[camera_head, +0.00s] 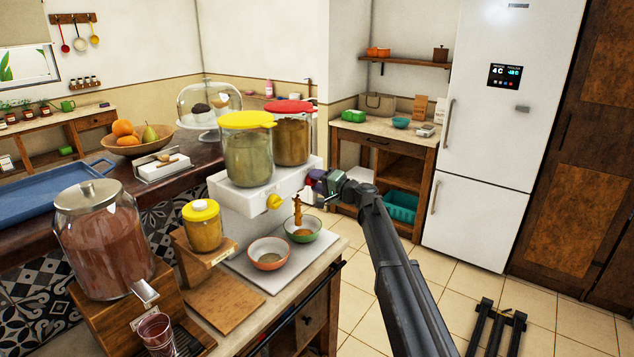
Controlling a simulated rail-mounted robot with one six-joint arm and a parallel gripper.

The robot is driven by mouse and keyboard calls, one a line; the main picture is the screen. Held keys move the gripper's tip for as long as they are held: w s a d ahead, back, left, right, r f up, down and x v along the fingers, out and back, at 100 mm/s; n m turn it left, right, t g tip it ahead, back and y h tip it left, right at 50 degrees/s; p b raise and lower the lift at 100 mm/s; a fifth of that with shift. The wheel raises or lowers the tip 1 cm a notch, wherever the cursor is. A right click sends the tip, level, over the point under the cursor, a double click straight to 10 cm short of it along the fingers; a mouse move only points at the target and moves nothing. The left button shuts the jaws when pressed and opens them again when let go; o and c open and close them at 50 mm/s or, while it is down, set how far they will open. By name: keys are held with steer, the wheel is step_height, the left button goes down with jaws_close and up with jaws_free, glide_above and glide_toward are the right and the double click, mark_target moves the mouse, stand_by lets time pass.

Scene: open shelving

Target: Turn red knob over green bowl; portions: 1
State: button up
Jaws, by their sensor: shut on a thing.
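A white double dispenser (236,197) holds a yellow-lidded jar (248,160) and, behind it, a red-lidded jar (291,140) with brown contents. A yellow knob (274,202) sits on its near side. My gripper (318,184) is at the right end of the dispenser, shut at the outlet of the red-lidded jar; the red knob is mostly hidden by it. A brown stream (298,212) hangs below the outlet, over the green bowl (317,236), which has brown contents. An orange-red bowl (268,264) stands in front of it.
The bowls stand on a pale tray (243,268). A yellow-lidded small jar (203,226) on a wooden stand, a large drink dispenser (104,240) and a glass (157,334) stand on the counter's left. Open tiled floor (370,300) lies to the right.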

steer(key=shift+m, duration=1.2)
steer(key=o, duration=0.9)
steer(key=v, duration=1.1)
steer(key=shift+f, duration=0.1)
